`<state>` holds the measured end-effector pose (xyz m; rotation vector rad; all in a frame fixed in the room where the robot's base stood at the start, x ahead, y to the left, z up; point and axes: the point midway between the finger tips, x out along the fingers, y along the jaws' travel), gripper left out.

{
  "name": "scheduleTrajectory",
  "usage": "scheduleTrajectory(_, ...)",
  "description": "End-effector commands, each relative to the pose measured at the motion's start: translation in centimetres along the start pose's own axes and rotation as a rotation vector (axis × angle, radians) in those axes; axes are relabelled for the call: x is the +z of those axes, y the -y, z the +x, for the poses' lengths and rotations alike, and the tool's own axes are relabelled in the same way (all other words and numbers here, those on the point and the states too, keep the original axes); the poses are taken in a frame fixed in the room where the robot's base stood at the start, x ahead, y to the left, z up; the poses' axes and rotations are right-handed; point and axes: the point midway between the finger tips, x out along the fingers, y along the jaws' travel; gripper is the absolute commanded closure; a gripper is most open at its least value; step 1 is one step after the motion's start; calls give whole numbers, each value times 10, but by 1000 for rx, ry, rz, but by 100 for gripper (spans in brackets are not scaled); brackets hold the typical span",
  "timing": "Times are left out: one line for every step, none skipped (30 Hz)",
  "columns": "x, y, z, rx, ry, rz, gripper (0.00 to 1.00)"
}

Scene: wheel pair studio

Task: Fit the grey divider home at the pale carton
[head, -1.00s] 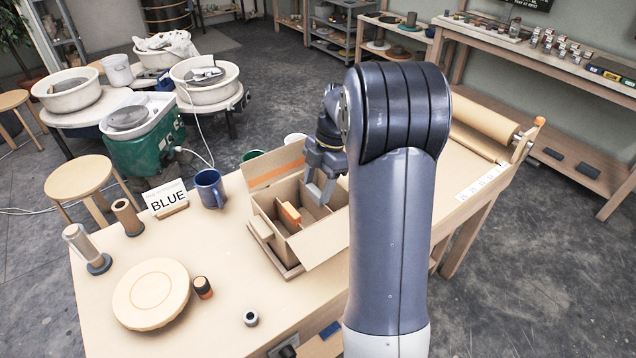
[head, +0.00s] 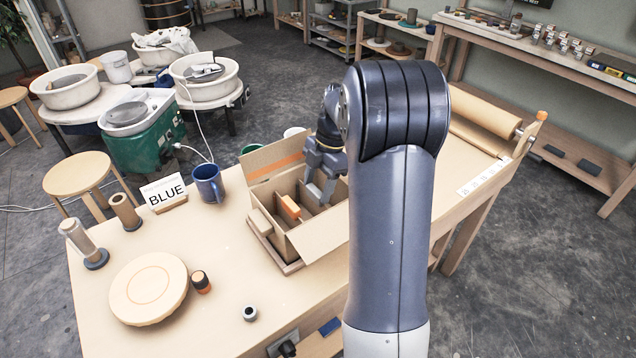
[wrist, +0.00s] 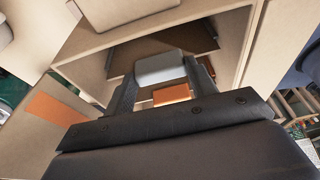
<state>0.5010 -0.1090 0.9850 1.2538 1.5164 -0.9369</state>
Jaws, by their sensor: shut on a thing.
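The pale carton (head: 318,240) stands open on the table, with flaps out and an orange band on its back flap. My gripper (head: 318,185) is over the carton's right part, with its fingertips reaching into the opening. It is shut on the grey divider (head: 312,192), which also shows between the fingers in the wrist view (wrist: 160,68). The divider's lower edge is hidden inside the carton, so I cannot tell whether it is in a slot. An orange-topped divider (head: 290,206) stands in the carton left of it and shows in the wrist view (wrist: 172,94).
A blue mug (head: 208,186) and a BLUE sign (head: 166,196) stand left of the carton. A round pale disc (head: 148,290), a small dark-and-orange jar (head: 200,281) and a small ring-like piece (head: 250,313) lie in front. A paper roll (head: 480,125) is at the table's far right.

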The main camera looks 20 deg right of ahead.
Motion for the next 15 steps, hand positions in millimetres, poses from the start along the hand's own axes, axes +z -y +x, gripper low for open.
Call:
scheduleTrajectory(0,0,1,0,0,0,45)
scheduleTrajectory(0,0,0,0,0,0,42)
scheduleTrajectory(0,0,0,0,0,0,39)
scheduleTrajectory(0,0,0,0,0,0,37)
scheduleTrajectory(0,0,0,0,0,0,34)
scheduleTrajectory(0,0,0,0,0,0,31)
scheduleTrajectory(0,0,0,0,0,0,28)
scheduleTrajectory(0,0,0,0,0,0,26)
scheduleTrajectory(0,0,0,0,0,0,23)
scheduleTrajectory(0,0,0,0,0,0,21)
scheduleTrajectory(0,0,0,0,0,0,21)
scheduleTrajectory(0,0,0,0,0,0,21)
scheduleTrajectory(0,0,0,0,0,0,21)
scheduleTrajectory(0,0,0,0,0,0,21)
scheduleTrajectory(0,0,0,0,0,0,21)
